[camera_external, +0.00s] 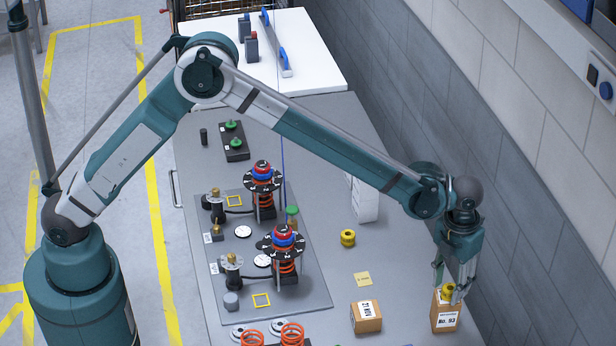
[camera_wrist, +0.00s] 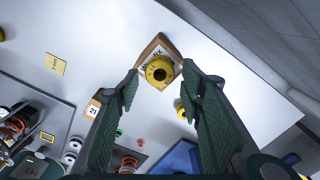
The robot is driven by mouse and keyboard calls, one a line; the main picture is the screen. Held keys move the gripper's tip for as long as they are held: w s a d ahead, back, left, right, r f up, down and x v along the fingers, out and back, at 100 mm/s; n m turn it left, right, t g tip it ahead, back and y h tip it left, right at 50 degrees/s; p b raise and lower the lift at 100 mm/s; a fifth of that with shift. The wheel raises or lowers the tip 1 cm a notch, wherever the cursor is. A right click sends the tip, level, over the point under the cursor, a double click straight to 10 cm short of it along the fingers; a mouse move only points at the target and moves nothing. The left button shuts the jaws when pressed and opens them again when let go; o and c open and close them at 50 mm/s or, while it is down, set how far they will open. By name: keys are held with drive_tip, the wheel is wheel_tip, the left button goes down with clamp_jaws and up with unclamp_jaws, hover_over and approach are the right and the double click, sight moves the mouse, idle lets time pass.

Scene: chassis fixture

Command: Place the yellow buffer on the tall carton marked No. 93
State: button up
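The tall carton marked No. 93 (camera_external: 445,318) stands on the grey table at the right, below my gripper (camera_external: 450,284). A yellow buffer (camera_external: 447,293) is on its top, partly hidden by the fingers. In the wrist view the buffer (camera_wrist: 158,71), a ring with a dark hole, rests on the brown carton top (camera_wrist: 169,46). My gripper (camera_wrist: 159,76) is open, its fingers on either side of the buffer with visible gaps. Another yellow buffer (camera_external: 348,238) stands on the table left of the carton.
A carton marked 21 (camera_external: 366,317) and a yellow card (camera_external: 363,279) lie to the left. A white box (camera_external: 366,200) stands farther back. A plate with spring assemblies (camera_external: 312,290) fills the table's left side. A wall (camera_external: 500,200) runs close on the right.

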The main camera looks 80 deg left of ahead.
sight(445, 288)
wheel_tip(445, 288, up, 11)
idle(0.5)
drive_tip(key=shift+r, duration=0.1)
idle(0.5)
drive_tip(key=s+a+r+n+t, duration=0.2)
drive_tip(key=s+a+r+n, duration=0.6)
drive_tip(key=s, duration=0.4)
drive_tip(key=s+a+r+n+t, duration=0.2)
drive_tip(key=s+a+r+n, duration=0.5)
drive_tip(key=s+a+r, duration=0.4)
drive_tip(key=s+a+f+n+t, duration=0.1)
drive_tip(key=s+a+f+n, duration=0.1)
drive_tip(key=s+n, duration=0.3)
drive_tip(key=s+a+f+n+t, duration=0.1)
drive_tip(key=s+a+f+n, duration=0.2)
drive_tip(key=s, duration=1.1)
drive_tip(key=s+a+f+n+t, duration=0.1)
drive_tip(key=s+a+f+n, duration=0.2)
drive_tip(key=s+n, duration=0.4)
drive_tip(key=s, duration=0.2)
drive_tip(key=shift+s+a+f, duration=0.2)
drive_tip(key=shift+s+f, duration=0.1)
drive_tip(key=shift+f, duration=0.05)
